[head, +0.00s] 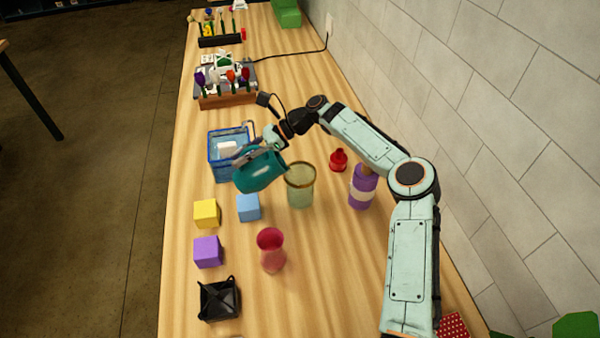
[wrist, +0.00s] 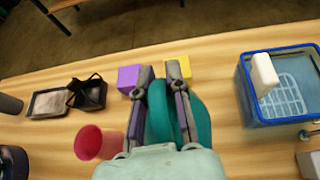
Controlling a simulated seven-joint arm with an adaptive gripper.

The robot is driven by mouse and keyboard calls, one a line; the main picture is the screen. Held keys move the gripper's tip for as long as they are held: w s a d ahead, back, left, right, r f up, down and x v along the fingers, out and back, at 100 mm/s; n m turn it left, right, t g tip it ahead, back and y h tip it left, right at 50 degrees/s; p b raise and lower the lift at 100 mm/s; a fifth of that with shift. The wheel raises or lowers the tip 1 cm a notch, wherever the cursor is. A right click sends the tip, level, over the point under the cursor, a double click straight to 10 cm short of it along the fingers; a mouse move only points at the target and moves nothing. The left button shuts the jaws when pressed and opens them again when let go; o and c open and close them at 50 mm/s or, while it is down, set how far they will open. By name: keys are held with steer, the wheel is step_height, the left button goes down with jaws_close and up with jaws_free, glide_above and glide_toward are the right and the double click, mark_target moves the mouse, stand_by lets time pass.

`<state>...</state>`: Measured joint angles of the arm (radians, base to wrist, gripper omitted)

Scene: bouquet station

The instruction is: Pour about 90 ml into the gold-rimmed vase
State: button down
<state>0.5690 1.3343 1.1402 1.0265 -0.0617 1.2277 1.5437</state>
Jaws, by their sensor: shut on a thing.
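The gold-rimmed vase (head: 301,190) is a pale green, see-through vessel standing upright on the table in the head view. My gripper (head: 246,154) is shut on a teal jug (head: 262,172), holding it above the table just left of the vase. The jug looks tilted, its right end close to the vase's rim. In the wrist view my gripper's fingers (wrist: 160,82) close on the teal jug (wrist: 198,122), which is partly hidden behind them. The gold-rimmed vase does not show there. No stream of liquid is visible, and I cannot tell the level inside the vase.
A red vase (head: 271,252) stands nearer the front. Blue (head: 248,208), yellow (head: 206,213) and purple (head: 208,252) blocks lie left. A blue basin (head: 214,158) stands behind the jug. A purple bottle (head: 362,190) and red item (head: 339,160) are right of the gold-rimmed vase.

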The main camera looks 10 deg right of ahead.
mark_target(254, 146)
steer(key=shift+d+r+y, duration=0.65)
steer(key=shift+r+y, duration=0.05)
steer(key=shift+y, duration=0.1)
stand_by(0.7)
steer(key=shift+w+d+r+y+p, duration=0.15)
steer(key=shift+d+r+y, duration=0.15)
steer(key=shift+d, duration=0.25)
steer(key=shift+d+r+y+p, duration=0.2)
steer(key=shift+d+y, duration=0.1)
steer(key=shift+d, duration=0.2)
steer(key=a+f+h, duration=0.2)
steer(key=a+h, duration=0.1)
steer(key=shift+a+f, duration=0.3)
steer(key=shift+f, duration=0.1)
steer(key=f+h, duration=0.1)
steer(key=a+f+h, duration=0.1)
steer(key=f+h, duration=0.1)
steer(key=shift+s+a, duration=0.15)
steer(key=shift+s, duration=0.05)
steer(key=shift+a+h, duration=0.1)
steer(key=shift+h, duration=0.3)
stand_by(0.9)
